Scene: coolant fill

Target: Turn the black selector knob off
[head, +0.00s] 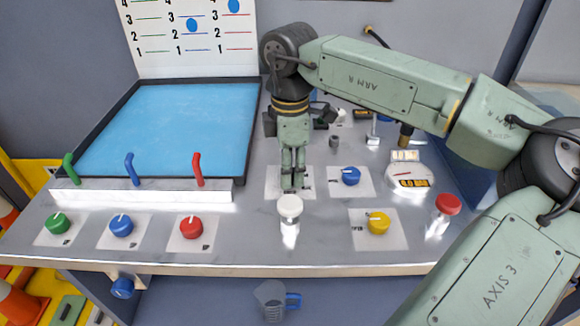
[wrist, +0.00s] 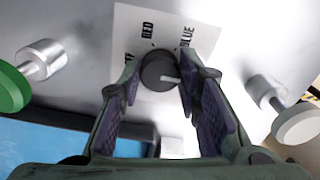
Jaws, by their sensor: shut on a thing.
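The black selector knob (wrist: 160,70) sits on a white plate (wrist: 205,20) marked RED and BLUE, with a partly hidden label at the left, in the wrist view. A pale pointer line on the knob points to the right in that view. My gripper (wrist: 160,82) has its fingertips on either side of the knob and is shut on it. In the head view my gripper (head: 291,186) points straight down over the knob's plate (head: 272,186), and its fingers hide the knob.
A white-capped post (head: 289,208) stands just in front of my gripper. A blue knob (head: 351,176) and a yellow knob (head: 378,222) are to the right, with a red-capped post (head: 447,204) beyond. A blue tank (head: 175,125) and colored levers are left. A jug (head: 272,298) is below the front edge.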

